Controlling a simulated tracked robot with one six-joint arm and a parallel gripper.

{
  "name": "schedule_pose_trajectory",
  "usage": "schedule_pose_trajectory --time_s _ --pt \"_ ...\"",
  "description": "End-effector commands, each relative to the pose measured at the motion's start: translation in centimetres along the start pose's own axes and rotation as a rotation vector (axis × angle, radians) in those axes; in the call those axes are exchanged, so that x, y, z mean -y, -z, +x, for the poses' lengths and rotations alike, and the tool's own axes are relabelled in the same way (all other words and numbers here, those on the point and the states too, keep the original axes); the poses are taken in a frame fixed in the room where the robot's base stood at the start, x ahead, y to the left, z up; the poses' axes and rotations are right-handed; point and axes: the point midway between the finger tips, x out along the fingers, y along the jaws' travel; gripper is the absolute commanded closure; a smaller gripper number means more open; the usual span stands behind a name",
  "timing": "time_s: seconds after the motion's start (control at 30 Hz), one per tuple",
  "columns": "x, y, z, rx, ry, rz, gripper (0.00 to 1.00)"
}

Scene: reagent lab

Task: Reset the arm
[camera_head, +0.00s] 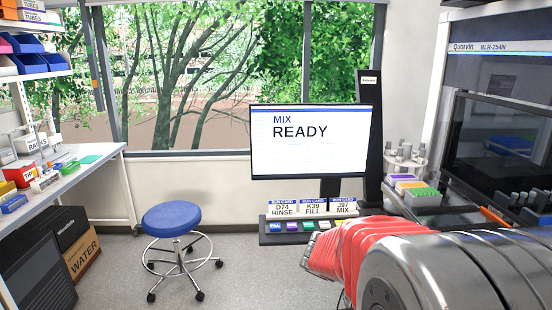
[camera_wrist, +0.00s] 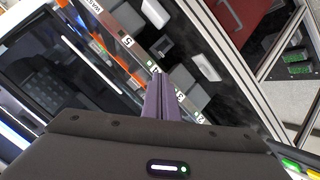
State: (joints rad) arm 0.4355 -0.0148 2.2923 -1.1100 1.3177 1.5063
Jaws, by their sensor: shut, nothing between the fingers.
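My gripper (camera_wrist: 159,80) shows in the wrist view, its two narrow purple-grey fingers together with nothing between them. It points over a dark machine deck with pale blocks (camera_wrist: 207,66) and an orange-and-white numbered strip (camera_wrist: 121,35). I cannot tell how far the fingertips are from the deck. In the head view my arm, with a ribbed red sleeve and a metal housing, fills the lower right. The gripper itself is hidden there.
The Quorvin machine (camera_head: 495,130) stands at the right, close to my arm. A monitor (camera_head: 310,141) reads "MIX READY" above a button panel (camera_head: 300,232) with cards. A blue stool (camera_head: 171,219) stands on open floor. A bench (camera_head: 88,168) with racks is at the left.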

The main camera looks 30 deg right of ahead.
Motion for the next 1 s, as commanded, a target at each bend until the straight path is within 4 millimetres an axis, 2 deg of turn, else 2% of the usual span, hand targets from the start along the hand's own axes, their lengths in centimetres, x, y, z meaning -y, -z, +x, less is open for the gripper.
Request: schedule_pose_trajectory --time_s 0.2,0.47,0.77,1.0 --pt "0.8 -4.0 -4.7 0.093 0.220 -0.186 1.00" --pt "2.0 -8.8 -10.8 0.130 0.523 -0.419 1.00" --pt "2.4 -13.8 -18.9 0.056 0.913 -0.672 1.00" --pt "1.4 -17.2 -25.6 -0.090 1.225 -0.841 1.00"
